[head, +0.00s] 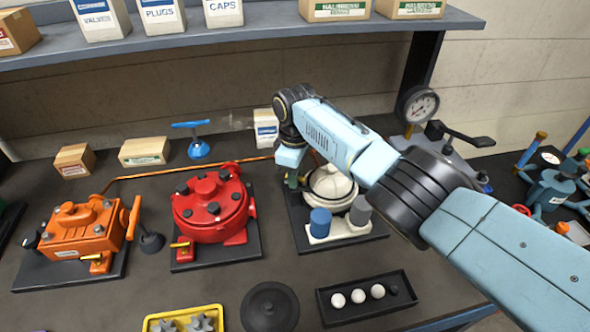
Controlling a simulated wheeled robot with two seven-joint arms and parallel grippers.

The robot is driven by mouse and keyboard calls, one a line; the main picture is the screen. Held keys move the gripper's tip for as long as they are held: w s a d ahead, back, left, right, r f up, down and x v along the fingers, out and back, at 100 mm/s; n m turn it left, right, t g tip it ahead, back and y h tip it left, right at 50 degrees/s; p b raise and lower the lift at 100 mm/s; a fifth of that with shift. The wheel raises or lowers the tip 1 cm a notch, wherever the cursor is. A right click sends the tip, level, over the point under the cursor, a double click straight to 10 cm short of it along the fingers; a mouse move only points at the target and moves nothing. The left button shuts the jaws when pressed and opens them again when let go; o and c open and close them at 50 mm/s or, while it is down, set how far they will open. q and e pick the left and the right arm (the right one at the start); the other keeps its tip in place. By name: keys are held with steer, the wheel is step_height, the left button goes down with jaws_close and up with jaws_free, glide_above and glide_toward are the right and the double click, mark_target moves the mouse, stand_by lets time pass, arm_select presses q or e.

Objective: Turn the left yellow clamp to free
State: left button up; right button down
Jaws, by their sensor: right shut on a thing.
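My right gripper (291,158) reaches down at the back left of the white motor (332,190). It is shut on a small part there. The fingertips and that part are mostly hidden, so I cannot tell if it is a yellow clamp. The white motor sits on a dark base, partly covered by my right arm. My left gripper is not in view.
A blue valve handle (197,148) and small boxes (144,151) stand behind the motors. A gauge (418,105) is at the back right. In front are a black tray (340,318) with white balls, a dark round lid (270,307) and a yellow tray (152,322).

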steer(key=m+p, duration=0.1)
steer(key=m, duration=0.4)
steer(key=shift+m, duration=0.3)
steer(key=m, duration=0.5)
steer(key=shift+w+m+p, duration=0.1)
steer(key=shift+m+p, duration=0.3)
steer(key=shift+r, duration=0.1)
steer(key=c, duration=1.4)
jaws_free()
steer(key=shift+o, duration=0.2)
step_height(320, 180, up, 5)
steer(key=p, duration=0.3)
step_height(320, 180, up, 8)
steer(key=shift+r, duration=0.15)
